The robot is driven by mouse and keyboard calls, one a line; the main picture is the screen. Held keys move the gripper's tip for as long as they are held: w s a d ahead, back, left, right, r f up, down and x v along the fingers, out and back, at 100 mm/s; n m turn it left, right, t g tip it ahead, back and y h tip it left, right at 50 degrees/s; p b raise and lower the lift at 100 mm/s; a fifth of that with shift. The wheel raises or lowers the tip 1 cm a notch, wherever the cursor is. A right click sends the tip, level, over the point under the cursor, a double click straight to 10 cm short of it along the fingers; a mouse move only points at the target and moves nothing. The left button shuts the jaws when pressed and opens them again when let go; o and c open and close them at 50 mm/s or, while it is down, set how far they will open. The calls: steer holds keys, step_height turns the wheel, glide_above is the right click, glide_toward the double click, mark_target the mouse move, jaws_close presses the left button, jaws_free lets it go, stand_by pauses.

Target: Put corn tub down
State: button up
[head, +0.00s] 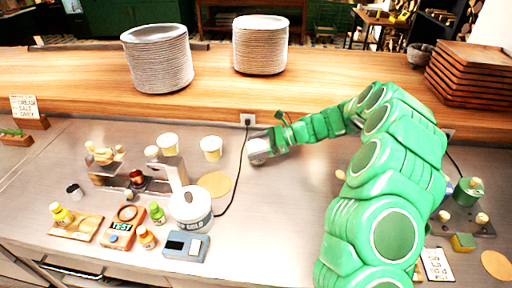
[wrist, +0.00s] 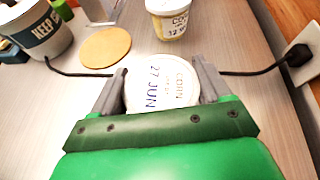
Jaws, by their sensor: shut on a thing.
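The corn tub is a small round tub with a white lid (wrist: 165,85) marked "CORN" and "27 JUN" in the wrist view. It also shows as a pale shape (head: 259,150) in the head view, at the end of my outstretched arm. My gripper (wrist: 160,86) is shut on it, one grey finger on each side. The tub is over the steel counter (head: 270,215), near the wall socket. I cannot tell whether its base touches the counter. The gripper and lid hide most of its sides.
A second lettered tub (wrist: 168,20) stands just beyond. A round cork mat (head: 214,184) lies at left, beside a white lidded pot (head: 190,208) with lettering. A black cable (head: 238,178) runs from the socket (head: 247,119) past the tub. Pale cups (head: 211,148) stand left. Counter in front is clear.

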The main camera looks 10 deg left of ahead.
steer(key=shift+f, duration=0.1)
steer(key=o, duration=1.1)
